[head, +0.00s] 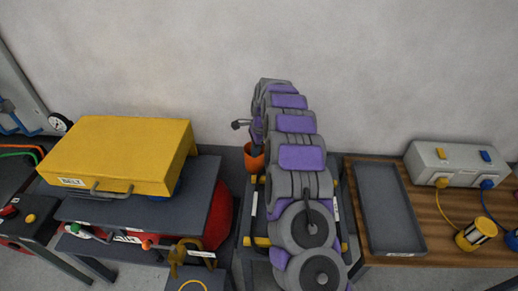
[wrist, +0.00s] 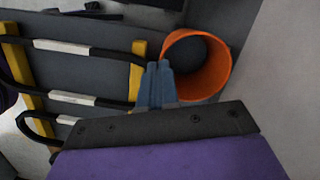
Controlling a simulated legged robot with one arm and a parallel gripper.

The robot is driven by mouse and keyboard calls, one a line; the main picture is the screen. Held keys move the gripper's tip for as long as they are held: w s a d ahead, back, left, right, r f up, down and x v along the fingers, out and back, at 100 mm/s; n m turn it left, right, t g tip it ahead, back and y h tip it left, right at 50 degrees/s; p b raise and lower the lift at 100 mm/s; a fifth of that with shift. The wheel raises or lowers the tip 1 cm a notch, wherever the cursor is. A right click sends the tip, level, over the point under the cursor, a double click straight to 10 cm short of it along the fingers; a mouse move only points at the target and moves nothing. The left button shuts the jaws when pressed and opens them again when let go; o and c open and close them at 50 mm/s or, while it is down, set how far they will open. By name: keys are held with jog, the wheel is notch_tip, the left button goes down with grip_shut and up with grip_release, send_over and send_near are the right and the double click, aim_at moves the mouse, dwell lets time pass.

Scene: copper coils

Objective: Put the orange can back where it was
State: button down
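The orange can (head: 254,162) is left of my arm in the head view, at the back of the middle table and close to the wall. In the wrist view the open-topped can (wrist: 218,72) shows its dark inside. My gripper (wrist: 160,75) has its blue fingers close together at the can's near left rim, and they look shut on its wall. In the head view my arm hides part of the gripper (head: 256,150). I cannot tell whether the can's bottom touches the table.
The middle table (head: 246,225) holds a rack with yellow bars (wrist: 138,68) and black rods with white labels (wrist: 62,47). A yellow case (head: 125,150) stands on the left. On the right are an empty grey tray (head: 388,210) and a grey socket box (head: 458,160). The wall is close behind.

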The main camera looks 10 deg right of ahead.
jog(key=shift+s+f, duration=0.15)
jog(key=shift+f, duration=0.2)
